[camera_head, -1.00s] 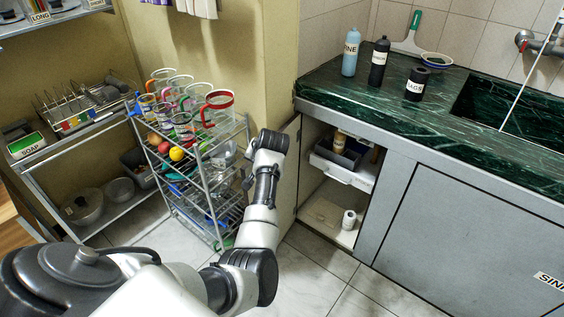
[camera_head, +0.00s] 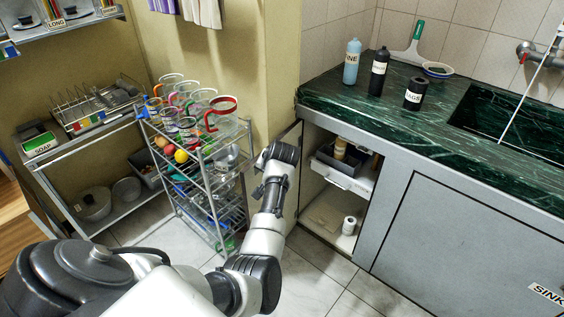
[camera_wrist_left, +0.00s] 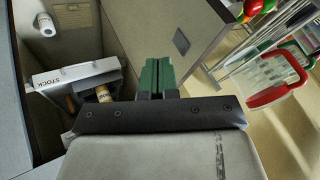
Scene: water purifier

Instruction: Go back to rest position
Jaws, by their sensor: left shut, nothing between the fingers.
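My left arm reaches forward in the head view and ends beside the open door of the cabinet under the counter. Its fingers are hard to make out there. In the left wrist view my left gripper (camera_wrist_left: 157,76) shows two green fingers pressed together with nothing between them. They point toward the open cabinet (camera_wrist_left: 70,40) and the grey door panel (camera_wrist_left: 155,25), and I cannot tell that they touch anything. My right gripper is in neither view.
A wire rack (camera_head: 205,185) with several glasses and fruit stands left of the arm. The cabinet holds a white drawer (camera_head: 340,176), labelled STOCK in the wrist view, and a paper roll (camera_head: 349,225). Bottles stand on the green counter (camera_head: 325,92). Floor tiles (camera_head: 315,275) are clear in front.

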